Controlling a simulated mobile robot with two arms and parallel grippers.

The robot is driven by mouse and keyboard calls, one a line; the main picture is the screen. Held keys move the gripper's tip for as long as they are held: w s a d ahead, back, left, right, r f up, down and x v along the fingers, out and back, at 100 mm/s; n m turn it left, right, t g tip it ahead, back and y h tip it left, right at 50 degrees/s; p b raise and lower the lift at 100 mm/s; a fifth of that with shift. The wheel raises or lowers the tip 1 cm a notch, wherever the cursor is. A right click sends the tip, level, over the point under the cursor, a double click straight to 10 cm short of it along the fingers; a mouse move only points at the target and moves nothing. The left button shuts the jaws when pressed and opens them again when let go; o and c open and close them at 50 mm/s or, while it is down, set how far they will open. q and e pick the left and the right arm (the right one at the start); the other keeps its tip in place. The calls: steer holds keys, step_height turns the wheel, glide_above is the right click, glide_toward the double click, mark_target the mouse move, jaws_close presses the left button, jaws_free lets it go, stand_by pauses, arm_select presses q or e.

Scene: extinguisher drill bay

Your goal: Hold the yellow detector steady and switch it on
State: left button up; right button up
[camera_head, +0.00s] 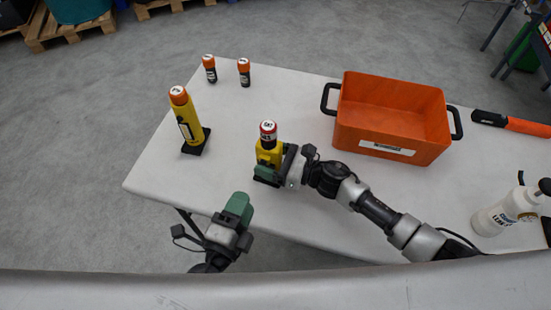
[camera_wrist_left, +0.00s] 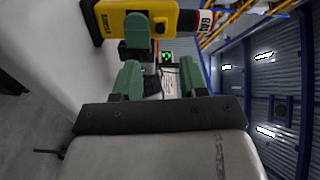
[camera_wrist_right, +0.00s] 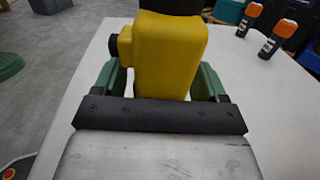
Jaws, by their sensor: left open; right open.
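The yellow detector (camera_head: 268,155), with a red and white cap, stands upright near the table's front edge. My right gripper (camera_head: 270,172) is open, with its green fingers on either side of the detector's body; whether they touch it I cannot tell. In the right wrist view the yellow body (camera_wrist_right: 168,58) is between the fingers, with a black round part on its left side. My left gripper (camera_head: 240,206) is open and empty, in front of the table edge. In the left wrist view the detector (camera_wrist_left: 110,22) lies beyond my fingers, apart from them, partly covered by a green finger.
A taller yellow device (camera_head: 186,118) with an orange top stands on a black base to the left. Two small orange-capped cylinders (camera_head: 209,68) (camera_head: 244,72) stand behind. An orange crate (camera_head: 390,112), a white bottle (camera_head: 497,217) and an orange-black tool (camera_head: 515,124) are to the right.

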steer(key=shift+c, duration=0.3)
steer(key=c, duration=1.2)
arm_select(q)
jaws_close()
stand_by(0.7)
